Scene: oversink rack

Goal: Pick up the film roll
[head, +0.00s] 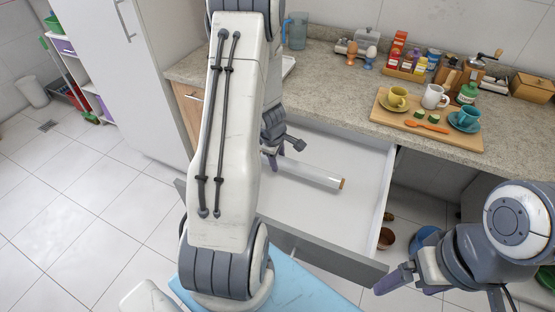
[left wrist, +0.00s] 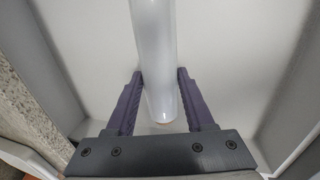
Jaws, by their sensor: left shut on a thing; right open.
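The film roll (head: 315,176) is a pale, shiny cylinder with a brown end, lying in or just above the open white drawer (head: 345,155). My left gripper (head: 284,150) reaches into the drawer at the roll's left end, partly hidden by my arm. In the left wrist view the roll (left wrist: 154,45) runs between the two purple fingers of the gripper (left wrist: 160,78), which is shut on it. Whether the roll touches the drawer floor is unclear. My right gripper (head: 400,280) is open and empty, in front of the drawer's right corner.
The counter (head: 335,95) above the drawer holds a wooden board (head: 385,113) with cups and a spoon, spice jars, a grinder and a wooden box. Brown and blue bowls (head: 425,238) are below, right of the drawer. A tall white cabinet (head: 115,80) stands left.

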